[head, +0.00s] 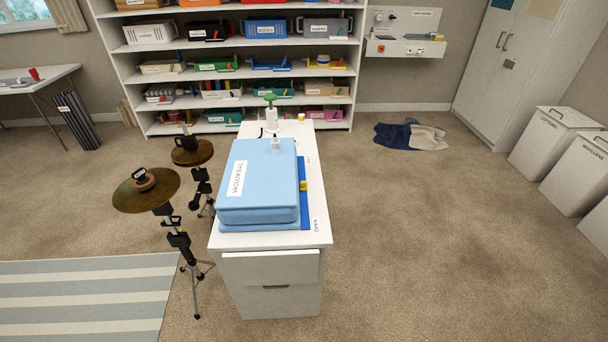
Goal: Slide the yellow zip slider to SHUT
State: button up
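The yellow zip slider (303,186) sits on the dark blue strip (305,205) along the right side of a light blue bag (262,180). It is about midway along the strip. A label at the strip's near end (316,224) seems to read OPEN. A small label near its far end (309,160) is too small to read. The bag is thick and puffed up, and lies on top of a white drawer cabinet (270,268). My gripper is not in view.
Cymbals on stands (146,190) are left of the cabinet. Carpet to the right is open; clothes (410,136) lie farther back.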

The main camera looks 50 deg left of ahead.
aim_at(303, 184)
jog(key=u, duration=0.5)
jog(key=i, duration=0.9)
jog(key=u, duration=1.8)
jog(key=i, duration=0.85)
jog(key=u, duration=0.7)
